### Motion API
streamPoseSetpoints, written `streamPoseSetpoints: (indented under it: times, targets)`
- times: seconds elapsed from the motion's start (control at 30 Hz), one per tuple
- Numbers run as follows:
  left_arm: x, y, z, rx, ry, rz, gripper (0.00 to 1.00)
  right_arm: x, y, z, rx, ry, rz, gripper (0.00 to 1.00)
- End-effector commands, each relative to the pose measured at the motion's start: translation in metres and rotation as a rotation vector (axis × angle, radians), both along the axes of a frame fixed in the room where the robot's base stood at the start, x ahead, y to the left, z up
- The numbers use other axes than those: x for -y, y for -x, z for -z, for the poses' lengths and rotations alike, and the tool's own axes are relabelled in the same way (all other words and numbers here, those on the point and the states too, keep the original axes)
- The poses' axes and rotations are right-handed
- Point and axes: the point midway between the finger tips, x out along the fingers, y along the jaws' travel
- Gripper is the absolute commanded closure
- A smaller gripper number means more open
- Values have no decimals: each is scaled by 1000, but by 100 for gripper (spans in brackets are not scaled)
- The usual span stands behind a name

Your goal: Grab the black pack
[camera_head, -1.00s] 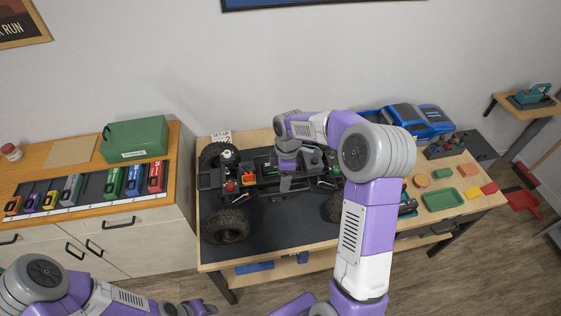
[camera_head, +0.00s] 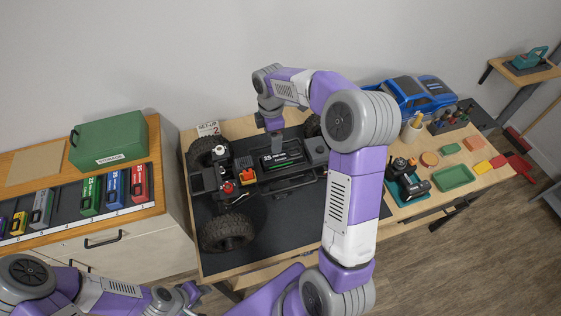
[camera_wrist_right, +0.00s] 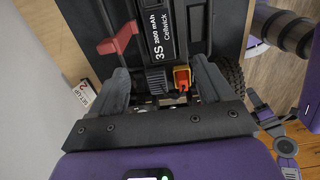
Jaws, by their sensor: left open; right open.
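The black pack (camera_head: 281,160), with white lettering, lies in the open chassis of the RC crawler (camera_head: 262,178) on the workbench. It also shows in the right wrist view (camera_wrist_right: 160,35), lettered "3S 2800 mAh Cellwick". My right gripper (camera_head: 273,140) is over the far side of the chassis, near the pack. In the right wrist view its two fingers (camera_wrist_right: 160,75) are open and apart, one on each side of the pack's near end; contact cannot be told. A red lever (camera_wrist_right: 118,38) sits beside the pack. My left gripper (camera_head: 190,295) is open and empty at the lower left, away from the bench.
A cabinet at left carries a rack of coloured packs (camera_head: 90,200) and a green box (camera_head: 108,143). My right arm crosses over the bench.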

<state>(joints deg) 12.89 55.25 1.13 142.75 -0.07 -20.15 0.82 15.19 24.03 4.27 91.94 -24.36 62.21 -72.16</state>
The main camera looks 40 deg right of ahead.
Motion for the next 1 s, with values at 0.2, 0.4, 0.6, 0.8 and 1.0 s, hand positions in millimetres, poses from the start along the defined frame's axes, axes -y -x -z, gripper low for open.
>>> streamPoseSetpoints:
  times: [0.2, 0.4, 0.6, 0.8, 1.0]
  targets:
    - [0, 0, 28, 1, 0, 0, 57, 0, 0, 28, 0, 0, 0, 20]
    - [0, 0, 32, 1, 0, 0, 57, 0, 0, 41, -2, -1, 0, 20]
    - [0, -1, 34, 1, 0, 0, 57, -2, 1, 63, -3, 0, -1, 20]
    - [0, -1, 39, 1, 0, 0, 57, -6, 4, 94, -4, -1, 0, 20]
    - [0, -1, 40, 1, 0, 0, 57, -6, 3, 106, 0, 0, 0, 20]
